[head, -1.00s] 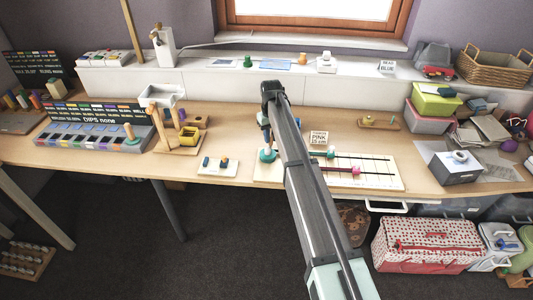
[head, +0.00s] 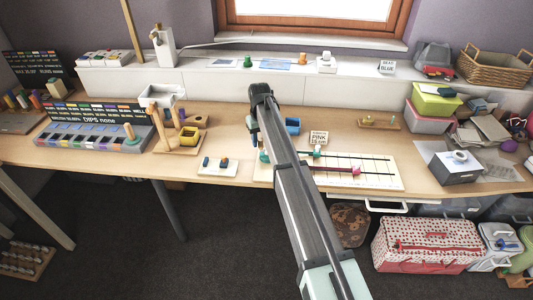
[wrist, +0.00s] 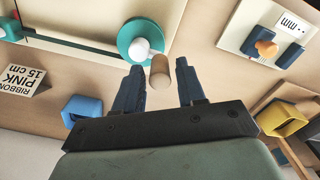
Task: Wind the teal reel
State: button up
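The teal reel (wrist: 140,40) lies on the pale board, with a white knob at its middle and a wooden peg (wrist: 160,70) at its rim. In the head view the reel (head: 264,156) is partly hidden by my arm. My gripper (wrist: 157,75) is open, its two dark fingers pointing at the reel. The peg stands in the gap between the fingertips, with space showing on both sides. In the head view my gripper (head: 254,136) is just above and left of the reel. A teal piece (head: 316,154) shows on the board's upper track.
A pink piece (head: 356,170) is on the lower track. A "PINK 15 cm" card (head: 318,138) and a blue bin (head: 292,126) stand behind the board. A small white plate (head: 218,166) lies to the left, and a wooden stand with a yellow bin (head: 188,136) is farther left.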

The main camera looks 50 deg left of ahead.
jog(key=shift+o, duration=0.6)
jog(key=shift+r, duration=0.15)
jog(key=shift+r, duration=3.35)
